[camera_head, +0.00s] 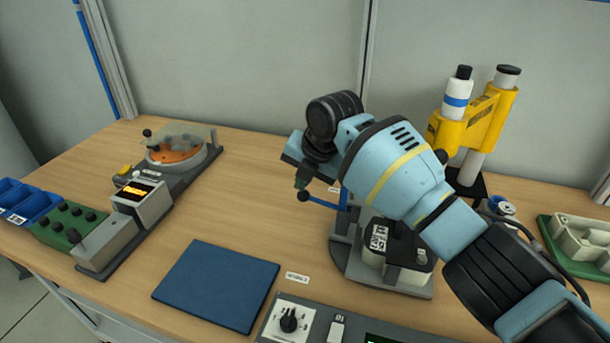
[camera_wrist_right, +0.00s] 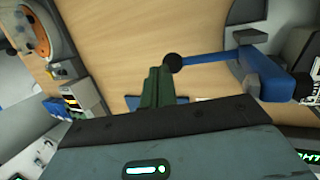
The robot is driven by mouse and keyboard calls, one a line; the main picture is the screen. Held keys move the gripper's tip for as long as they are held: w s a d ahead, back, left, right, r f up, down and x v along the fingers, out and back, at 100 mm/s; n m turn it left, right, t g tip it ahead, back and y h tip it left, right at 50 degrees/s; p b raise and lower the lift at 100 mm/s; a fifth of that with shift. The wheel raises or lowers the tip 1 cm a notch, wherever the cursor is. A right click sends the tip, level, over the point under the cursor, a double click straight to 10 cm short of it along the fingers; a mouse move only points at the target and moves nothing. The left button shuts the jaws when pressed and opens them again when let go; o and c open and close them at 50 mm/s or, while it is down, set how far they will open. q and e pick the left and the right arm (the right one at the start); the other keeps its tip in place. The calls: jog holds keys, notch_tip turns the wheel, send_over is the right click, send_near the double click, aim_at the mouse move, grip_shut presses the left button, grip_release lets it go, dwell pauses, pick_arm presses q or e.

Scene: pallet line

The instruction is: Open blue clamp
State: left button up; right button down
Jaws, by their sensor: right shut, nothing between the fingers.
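The blue clamp (camera_wrist_right: 268,76) has a blue lever arm (camera_wrist_right: 215,56) ending in a black ball knob (camera_wrist_right: 172,62). In the head view its lever (camera_head: 326,203) reaches left from the grey base, with the knob (camera_head: 303,196) at its end. My right arm hides much of the clamp there. My right gripper (camera_head: 301,182) points down right by the knob. In the wrist view its green fingers (camera_wrist_right: 157,74) are shut and empty, with the knob just right of the tips; I cannot tell whether they touch. My left gripper is not in view.
A grey and black labelled unit (camera_head: 395,255) sits on the clamp's base. A yellow double-column device (camera_head: 470,125) stands behind right. A dark blue mat (camera_head: 217,285) lies front left, and a dial panel (camera_head: 290,320) at the front edge. The table's middle left is clear.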

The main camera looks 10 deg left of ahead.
jog(key=shift+a+f, duration=0.15)
jog(key=shift+f, duration=0.05)
dwell(0.5)
jog(key=shift+r, duration=0.1)
jog(key=v, duration=0.7)
jog(key=shift+r, duration=0.3)
jog(key=shift+s, duration=0.15)
